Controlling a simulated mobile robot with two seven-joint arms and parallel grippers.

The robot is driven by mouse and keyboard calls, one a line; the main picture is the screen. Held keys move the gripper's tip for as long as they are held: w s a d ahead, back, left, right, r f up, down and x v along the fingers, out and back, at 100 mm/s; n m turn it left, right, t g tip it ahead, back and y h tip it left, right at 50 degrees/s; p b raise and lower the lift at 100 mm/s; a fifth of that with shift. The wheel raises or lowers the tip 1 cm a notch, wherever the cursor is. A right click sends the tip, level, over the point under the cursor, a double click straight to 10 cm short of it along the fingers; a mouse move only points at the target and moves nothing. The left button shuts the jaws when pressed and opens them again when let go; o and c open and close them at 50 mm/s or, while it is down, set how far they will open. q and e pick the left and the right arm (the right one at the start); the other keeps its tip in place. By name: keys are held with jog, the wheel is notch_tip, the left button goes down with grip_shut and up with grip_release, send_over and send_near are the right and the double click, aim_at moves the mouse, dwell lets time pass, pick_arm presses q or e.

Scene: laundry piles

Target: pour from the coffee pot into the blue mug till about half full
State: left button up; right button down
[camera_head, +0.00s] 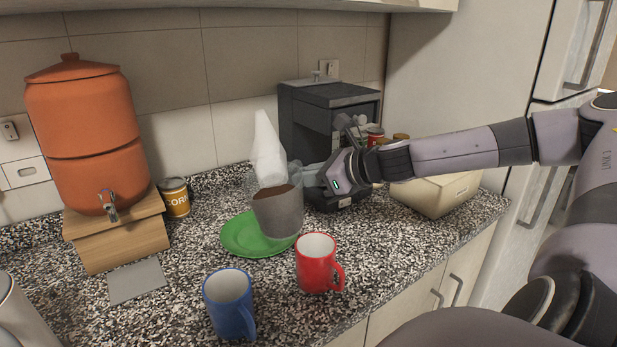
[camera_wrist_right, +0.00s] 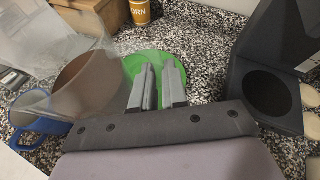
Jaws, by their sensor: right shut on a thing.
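The coffee pot (camera_head: 278,212) is see-through with brown coffee inside and a pale upper part. It stands out in front of the green plate, hiding part of it. My right gripper (camera_head: 318,180) is beside it, shut on it; the grip itself is partly hidden. In the right wrist view the pot (camera_wrist_right: 88,82) is left of the close-set fingers (camera_wrist_right: 157,88). The blue mug (camera_head: 230,302) stands upright at the counter's front, apart from the pot; its visible inside looks empty. It also shows in the wrist view (camera_wrist_right: 38,122). My left gripper is out of view.
A red mug (camera_head: 318,264) stands right of the blue mug. The green plate (camera_head: 238,236) lies behind them. A dark coffee machine (camera_head: 300,110), an orange dispenser (camera_head: 80,120) on a wooden stand and a corn can (camera_head: 175,198) are at the back. A grey mat (camera_head: 137,281) lies left.

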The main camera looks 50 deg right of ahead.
jog(key=shift+n+h, duration=0.3)
jog(key=shift+n, duration=0.3)
jog(key=shift+s+a+r, duration=0.25)
jog(key=shift+a+r, duration=0.25)
jog(key=shift+a, duration=0.8)
jog(key=shift+s+a+r, duration=0.25)
jog(key=shift+a+r, duration=0.25)
jog(key=shift+a, duration=0.75)
jog(key=shift+s+a+r, duration=0.25)
jog(key=shift+a+r, duration=0.25)
jog(key=shift+a, duration=0.8)
dwell(3.0)
jog(key=shift+a+r+n+t, duration=0.1)
jog(key=shift+r+n+t, duration=0.2)
jog(key=shift+n, duration=0.1)
